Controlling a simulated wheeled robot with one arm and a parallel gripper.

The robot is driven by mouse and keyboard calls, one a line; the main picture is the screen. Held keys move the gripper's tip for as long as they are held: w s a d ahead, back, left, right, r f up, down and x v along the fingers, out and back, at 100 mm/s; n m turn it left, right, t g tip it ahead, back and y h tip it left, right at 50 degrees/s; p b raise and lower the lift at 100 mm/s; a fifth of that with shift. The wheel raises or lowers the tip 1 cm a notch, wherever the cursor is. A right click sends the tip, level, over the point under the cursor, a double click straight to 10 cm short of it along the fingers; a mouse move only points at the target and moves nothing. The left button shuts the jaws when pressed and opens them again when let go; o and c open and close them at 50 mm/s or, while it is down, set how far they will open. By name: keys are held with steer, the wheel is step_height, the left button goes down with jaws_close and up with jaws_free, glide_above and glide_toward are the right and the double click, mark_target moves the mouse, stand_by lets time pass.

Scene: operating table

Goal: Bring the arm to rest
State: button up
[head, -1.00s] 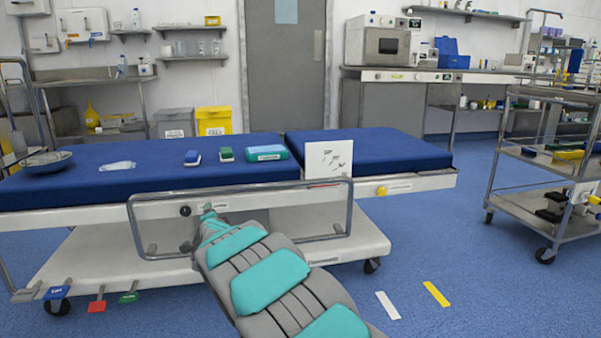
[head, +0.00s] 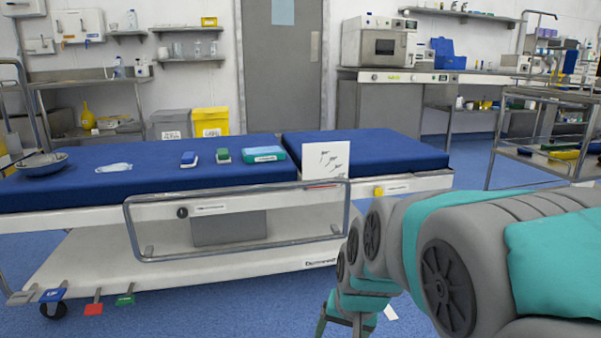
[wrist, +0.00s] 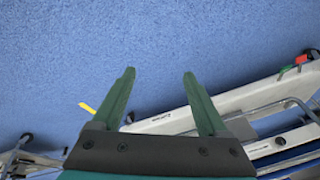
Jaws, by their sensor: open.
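My arm (head: 440,240), grey with teal pads, is bent at the right of the head view. Its wrist hangs down in front of the operating table (head: 90,227). My gripper (wrist: 158,73) shows in the wrist view with its two green fingers wide apart and nothing between them. Blue floor lies beyond the fingertips. In the head view the gripper is cut off by the bottom edge. The table frame also shows in the wrist view (wrist: 170,123), below and to the right of the fingers.
A side rail (head: 235,255) runs along the table's near side. Coloured pedals (head: 93,308) stick out at lower left. A steel cart (head: 545,165) stands right.

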steer(key=s+d+f+n+g+h, duration=0.1)
steer(key=s+d+g, duration=0.25)
steer(key=s, duration=0.85)
steer(key=s+d+f+n+g, duration=0.15)
steer(key=s+d, duration=0.35)
steer(key=s, duration=0.7)
step_height(320, 180, up, 14)
steer(key=p, duration=1.3)
steer(key=shift+w+a+p, duration=0.2)
steer(key=shift+a+p, duration=0.1)
steer(key=shift+p, duration=0.1)
